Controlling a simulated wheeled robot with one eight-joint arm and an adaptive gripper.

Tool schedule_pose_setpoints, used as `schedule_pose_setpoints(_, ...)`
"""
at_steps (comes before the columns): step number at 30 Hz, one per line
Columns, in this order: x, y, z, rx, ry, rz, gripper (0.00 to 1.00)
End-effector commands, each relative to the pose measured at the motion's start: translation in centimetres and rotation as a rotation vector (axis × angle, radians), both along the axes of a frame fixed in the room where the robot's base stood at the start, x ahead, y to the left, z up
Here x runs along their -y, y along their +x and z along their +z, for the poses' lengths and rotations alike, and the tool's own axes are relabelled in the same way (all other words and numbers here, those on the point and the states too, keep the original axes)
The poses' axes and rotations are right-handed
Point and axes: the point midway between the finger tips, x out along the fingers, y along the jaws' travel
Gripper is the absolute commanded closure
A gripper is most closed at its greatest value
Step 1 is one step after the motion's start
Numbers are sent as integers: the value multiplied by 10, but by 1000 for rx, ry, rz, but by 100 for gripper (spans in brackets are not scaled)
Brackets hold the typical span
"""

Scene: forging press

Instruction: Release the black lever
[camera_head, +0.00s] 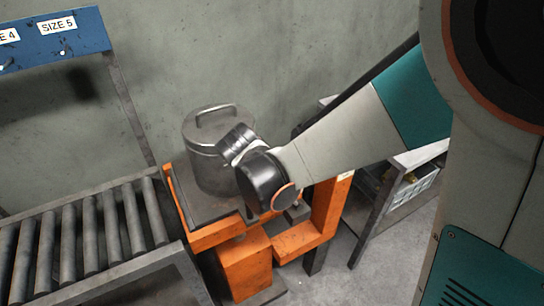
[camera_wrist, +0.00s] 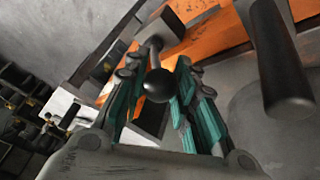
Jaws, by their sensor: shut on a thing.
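The black lever (camera_wrist: 160,87) shows in the wrist view as a round black knob on a short rod, pointing toward the camera. My gripper (camera_wrist: 156,76) has its teal-padded fingers on both sides of the knob and rod and is shut on the lever. The exact contact between pads and lever is partly hidden. The lever's rod meets a grey block (camera_wrist: 170,30) on the orange frame. In the head view my wrist covers the lever and fingers beside the orange press frame (camera_head: 245,262).
A grey metal canister with a lid handle (camera_head: 205,150) stands on the press, close left of my wrist. A roller conveyor (camera_head: 85,240) lies at left, below a blue sign rail (camera_head: 60,45). A shelf with a bin (camera_head: 415,185) stands at right. A thick dark handle (camera_wrist: 275,60) is right of my fingers.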

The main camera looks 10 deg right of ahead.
Motion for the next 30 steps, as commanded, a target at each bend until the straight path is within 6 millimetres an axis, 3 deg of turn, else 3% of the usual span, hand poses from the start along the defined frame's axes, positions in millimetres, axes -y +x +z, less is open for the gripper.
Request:
schedule_pose_setpoints(10, -3, -1, -1, -4, 6, 3, 100)
schedule_pose_setpoints(11, -3, -1, -1, -3, 7, 4, 68)
schedule_pose_setpoints(13, -3, -1, -1, -3, 5, 3, 53)
schedule_pose_setpoints(30, 3, 1, 3, -1, 2, 0, 53)
